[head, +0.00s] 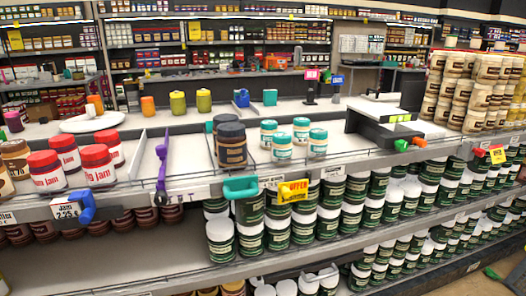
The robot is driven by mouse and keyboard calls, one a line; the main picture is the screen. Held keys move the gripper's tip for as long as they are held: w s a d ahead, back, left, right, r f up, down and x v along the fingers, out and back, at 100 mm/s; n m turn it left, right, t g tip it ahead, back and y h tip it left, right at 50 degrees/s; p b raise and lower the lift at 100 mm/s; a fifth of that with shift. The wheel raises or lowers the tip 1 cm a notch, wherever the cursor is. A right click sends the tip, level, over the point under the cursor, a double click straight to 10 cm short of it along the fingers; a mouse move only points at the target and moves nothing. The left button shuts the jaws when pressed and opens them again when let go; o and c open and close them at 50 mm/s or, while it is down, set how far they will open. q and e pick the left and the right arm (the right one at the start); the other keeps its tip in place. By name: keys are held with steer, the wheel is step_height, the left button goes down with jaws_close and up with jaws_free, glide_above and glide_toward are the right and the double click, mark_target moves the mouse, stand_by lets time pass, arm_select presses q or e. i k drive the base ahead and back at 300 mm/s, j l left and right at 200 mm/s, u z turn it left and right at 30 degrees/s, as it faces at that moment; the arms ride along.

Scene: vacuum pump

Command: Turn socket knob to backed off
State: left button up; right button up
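No part that I can clearly tell as a socket knob or a vacuum pump shows in the head view. A black and white block-shaped device (385,122) sits on the shelf right of centre. At its front edge are a small green part (402,145) and a small orange part (419,142); whether either one turns is too small to tell. Neither of my grippers shows.
A long store shelf (345,160) crosses the view. Red-lidded jars (98,165) stand at left, dark jars (232,145) and teal-lidded jars (282,147) in the middle, stacked jars (486,90) at right.

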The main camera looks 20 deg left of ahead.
mark_target(479, 152)
steer(key=i+l+u, duration=0.15)
steer(key=l+u, duration=0.2)
steer(key=i+l+u, duration=0.15)
steer(key=u, duration=0.2)
steer(key=k+l, duration=0.05)
steer(key=l, duration=0.05)
